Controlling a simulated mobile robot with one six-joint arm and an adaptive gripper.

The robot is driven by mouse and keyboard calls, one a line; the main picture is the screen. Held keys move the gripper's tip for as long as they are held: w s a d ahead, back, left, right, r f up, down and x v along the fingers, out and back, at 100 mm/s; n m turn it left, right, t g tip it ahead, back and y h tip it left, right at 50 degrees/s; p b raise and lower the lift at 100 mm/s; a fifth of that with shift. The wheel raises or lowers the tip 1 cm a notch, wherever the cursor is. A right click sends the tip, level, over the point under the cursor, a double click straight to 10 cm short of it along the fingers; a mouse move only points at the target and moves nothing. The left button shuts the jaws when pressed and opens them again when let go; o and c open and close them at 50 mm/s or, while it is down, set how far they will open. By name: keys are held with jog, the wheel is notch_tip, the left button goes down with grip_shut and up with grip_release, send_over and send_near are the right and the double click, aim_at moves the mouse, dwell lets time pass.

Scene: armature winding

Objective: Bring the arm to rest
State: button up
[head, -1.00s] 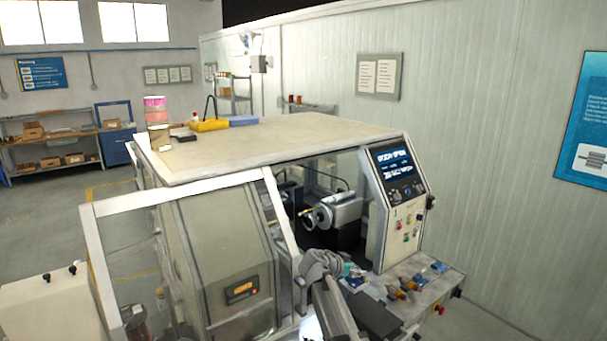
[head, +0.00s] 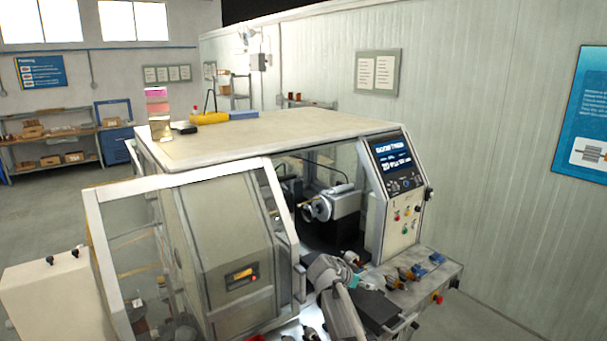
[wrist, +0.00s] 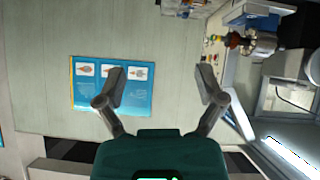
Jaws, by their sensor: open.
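My gripper (wrist: 162,88) shows in the wrist view with its two fingers spread wide apart. Nothing is between them; the pale wall lies some way beyond. My grey arm (head: 338,290) shows in the head view in front of the winding machine's opening, low in the picture. I cannot make out the fingers in the head view.
The winding machine (head: 210,241) has a light flat top and a control panel (head: 397,178). Small parts lie on its front ledge (head: 428,283), close to my arm. A blue poster (wrist: 107,85) hangs on the wall. Grey floor is clear at left.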

jog(key=s+f+n+g+y+b, duration=0.5)
jog(key=s+f+n+y+b, duration=0.4)
jog(key=s+f+b, duration=0.8)
jog(key=s+f, duration=0.6)
jog(key=f, duration=0.3)
jog(key=shift+s+a+n+g+b, duration=0.3)
jog(key=shift+s+g+b, duration=0.1)
